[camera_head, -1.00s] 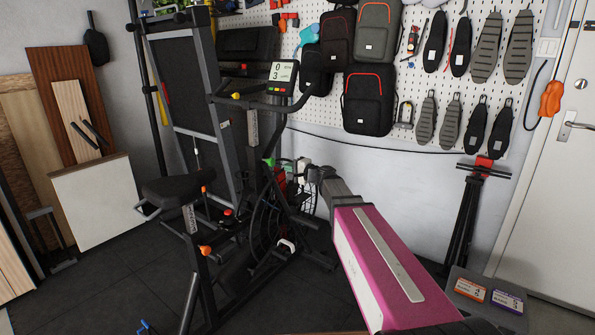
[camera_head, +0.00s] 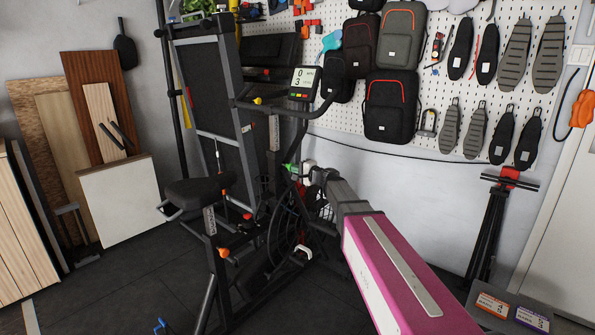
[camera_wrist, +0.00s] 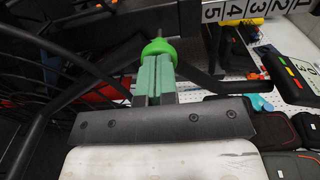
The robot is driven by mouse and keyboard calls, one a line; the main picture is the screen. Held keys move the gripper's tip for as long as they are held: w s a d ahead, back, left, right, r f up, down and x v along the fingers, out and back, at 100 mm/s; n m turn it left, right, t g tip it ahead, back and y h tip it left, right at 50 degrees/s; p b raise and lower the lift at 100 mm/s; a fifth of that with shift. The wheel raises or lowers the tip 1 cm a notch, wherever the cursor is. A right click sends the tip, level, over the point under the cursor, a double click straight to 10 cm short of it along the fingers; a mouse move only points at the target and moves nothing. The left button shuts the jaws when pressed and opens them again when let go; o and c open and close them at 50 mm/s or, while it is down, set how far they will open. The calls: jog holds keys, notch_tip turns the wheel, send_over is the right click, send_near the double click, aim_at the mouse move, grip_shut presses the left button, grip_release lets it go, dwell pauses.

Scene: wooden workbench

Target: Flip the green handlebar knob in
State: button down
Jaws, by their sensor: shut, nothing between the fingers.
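The green handlebar knob (camera_head: 291,169) is a small bright green piece low on the frame of the black exercise bike, left of my gripper (camera_head: 305,172) in the head view. In the wrist view the green knob (camera_wrist: 158,50) is rounded and sits right at the tips of my gripper (camera_wrist: 155,64). The pale green fingers are together with nothing between them. They overlap the knob's lower edge in the picture; I cannot tell whether they touch it. The bike's console (camera_head: 304,82) and upper handlebar stand above.
The bike's seat (camera_head: 200,192) is at left, with an orange knob (camera_head: 224,252) below it. Dark bars of the bike surround my gripper closely. Backpacks (camera_head: 391,106) hang on the pegboard behind.

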jog(key=x, duration=0.2)
jog(key=shift+w+a+r, duration=0.1)
jog(key=shift+w+a, duration=0.15)
jog(key=shift+a, duration=0.05)
jog(key=shift+s+d, duration=0.1)
jog(key=v, duration=1.4)
jog(key=shift+d, duration=0.1)
jog(key=s+d+f+n+g+h, duration=0.2)
jog(key=s+f+n+g+h, duration=0.1)
jog(key=s+f, duration=0.5)
jog(key=s+d+f+n+g+h, duration=0.2)
jog(key=s+f+g, duration=0.25)
jog(key=f, duration=0.55)
jog(key=s+d+f+n+g+h, duration=0.1)
jog(key=s+d+f+g+h, duration=0.1)
jog(key=s+d+f+h, duration=0.2)
jog(key=s+d+f+n+g+h, duration=0.2)
jog(key=s+d+f+h, duration=0.2)
jog(key=s+d+f, duration=0.2)
jog(key=s+d, duration=0.2)
jog(key=s, duration=0.2)
jog(key=shift+s, duration=0.3)
